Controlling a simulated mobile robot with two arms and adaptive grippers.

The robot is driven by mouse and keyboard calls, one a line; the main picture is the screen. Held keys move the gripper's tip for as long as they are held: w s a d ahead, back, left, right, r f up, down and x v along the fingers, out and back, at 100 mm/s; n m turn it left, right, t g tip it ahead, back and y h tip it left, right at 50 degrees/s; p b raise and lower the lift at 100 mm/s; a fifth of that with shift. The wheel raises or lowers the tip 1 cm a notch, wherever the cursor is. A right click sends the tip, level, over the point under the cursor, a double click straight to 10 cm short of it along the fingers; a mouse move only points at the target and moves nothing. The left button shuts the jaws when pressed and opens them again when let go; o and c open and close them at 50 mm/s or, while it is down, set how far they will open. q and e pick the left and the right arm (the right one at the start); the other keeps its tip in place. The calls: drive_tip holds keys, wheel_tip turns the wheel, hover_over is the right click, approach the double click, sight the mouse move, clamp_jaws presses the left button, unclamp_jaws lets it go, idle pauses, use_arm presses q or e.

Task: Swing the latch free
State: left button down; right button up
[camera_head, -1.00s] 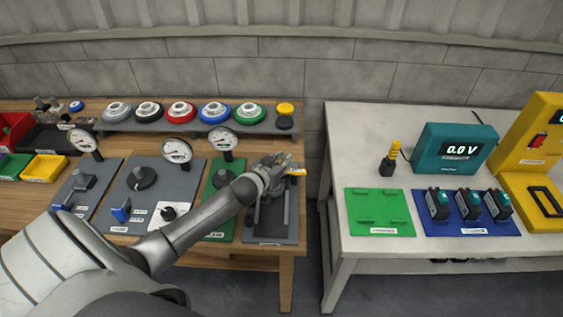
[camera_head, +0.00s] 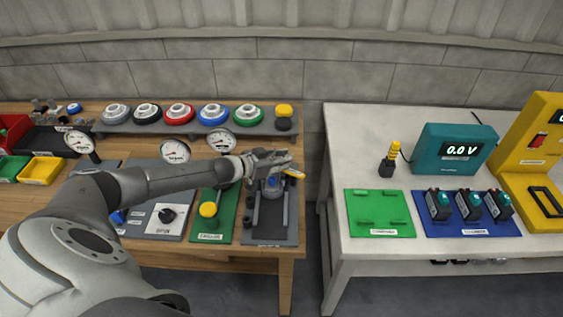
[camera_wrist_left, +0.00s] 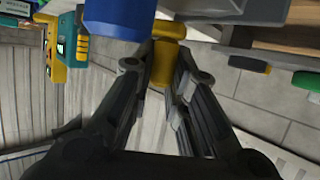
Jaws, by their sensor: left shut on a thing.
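The latch's yellow handle (camera_head: 295,174) shows at the right end of my left gripper, over the grey fixture plate (camera_head: 289,232) at the right end of the wooden bench. In the left wrist view, my left gripper (camera_wrist_left: 163,68) has its dark fingers on either side of the yellow handle (camera_wrist_left: 168,32), shut on it. A blue cylinder (camera_head: 271,187) stands on the grey plate just below the gripper. The same blue part (camera_wrist_left: 118,18) fills the top of the wrist view. The gripper hides the far part of the plate and any latch pivot. My right gripper is not in view.
A green plate with a yellow knob (camera_head: 208,209) lies left of the fixture, with gauges (camera_head: 221,140) behind. A rack (camera_head: 232,127) of coloured round parts runs along the back. A gap separates the bench from the white table (camera_head: 345,130) at right.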

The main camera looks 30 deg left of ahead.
use_arm(q)
drive_tip(key=shift+w+a+m+g+h+b, duration=0.1)
drive_tip(key=shift+w+m+g+h+b, duration=0.25)
drive_tip(key=shift+m+h, duration=0.3)
drive_tip(key=shift+w+m+g+h+b, duration=0.2)
drive_tip(key=shift+m+h+b, duration=0.2)
drive_tip(key=shift+m+h, duration=0.2)
drive_tip(key=shift+w+m+g+h+b, duration=0.3)
drive_tip(key=shift+m+g+h+b, duration=0.15)
drive_tip(key=shift+m+h+b, duration=0.35)
drive_tip(key=b, duration=0.1)
drive_tip(key=m+g+h+b, duration=0.1)
drive_tip(key=b, duration=0.1)
drive_tip(key=w+m+g+h+b, duration=0.1)
drive_tip(key=b, duration=0.1)
drive_tip(key=shift+d+f+m, duration=0.2)
drive_tip(key=shift+d+m, duration=0.05)
drive_tip(key=shift+d, duration=0.05)
drive_tip(key=shift+d+r+m+g+h+b, duration=0.1)
drive_tip(key=shift+r+m+g+h+b, duration=0.15)
drive_tip(key=shift+m+g+h+b, duration=0.55)
drive_tip(key=shift+y, duration=0.25)
drive_tip(key=c, duration=1.4)
unclamp_jaws()
drive_tip(key=shift+d, duration=0.1)
wheel_tip(320, 180, up, 10)
